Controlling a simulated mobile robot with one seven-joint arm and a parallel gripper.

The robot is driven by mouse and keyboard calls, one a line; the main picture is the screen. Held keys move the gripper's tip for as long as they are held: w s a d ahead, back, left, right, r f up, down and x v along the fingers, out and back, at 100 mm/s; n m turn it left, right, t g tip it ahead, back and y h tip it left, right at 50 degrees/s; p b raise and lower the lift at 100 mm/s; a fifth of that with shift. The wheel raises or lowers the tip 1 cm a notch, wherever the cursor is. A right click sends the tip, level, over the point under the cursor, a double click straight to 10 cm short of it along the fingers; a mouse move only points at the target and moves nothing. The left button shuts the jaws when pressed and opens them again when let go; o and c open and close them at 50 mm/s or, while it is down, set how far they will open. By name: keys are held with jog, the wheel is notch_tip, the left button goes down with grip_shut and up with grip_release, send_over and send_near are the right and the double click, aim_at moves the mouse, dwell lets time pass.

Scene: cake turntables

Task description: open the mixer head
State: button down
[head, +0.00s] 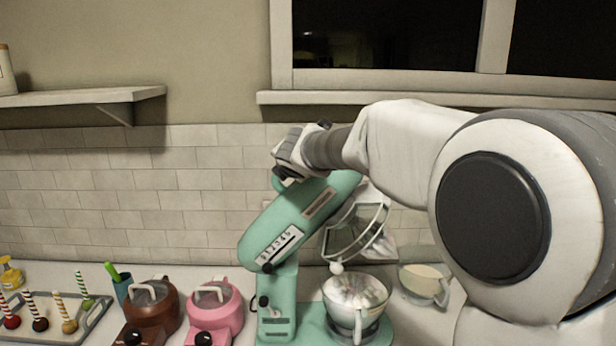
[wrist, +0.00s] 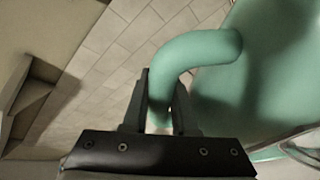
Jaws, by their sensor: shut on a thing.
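The teal stand mixer (head: 272,228) stands on the counter, with its head (head: 318,203) tilted up and to the right above the base. A clear mixing bowl (head: 357,296) sits on the mixer's base under the raised head. My gripper (wrist: 160,110) is shut on the curved teal handle (wrist: 196,48) of the head, as the wrist view shows. In the head view my arm reaches in from the right to the top of the mixer head, and the fingertips are mostly hidden there.
A pink small appliance (head: 215,308) and a brown one (head: 152,308) stand left of the mixer. A tray (head: 92,322) of cake pops lies further left. A glass cup (head: 424,284) stands right of the bowl. A wall shelf (head: 85,97) is at upper left.

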jog(key=shift+a+r+n+h, duration=0.1)
jog(key=shift+a+n+h, duration=0.3)
jog(key=shift+a, duration=0.95)
jog(key=c, duration=1)
grip_release()
jog(key=shift+d, duration=0.1)
jog(key=v, duration=1.7)
jog(key=shift+p, duration=0.4)
jog(key=shift+s+d+r, duration=0.1)
jog(key=shift+d+r, duration=0.05)
jog(key=shift+d, duration=0.05)
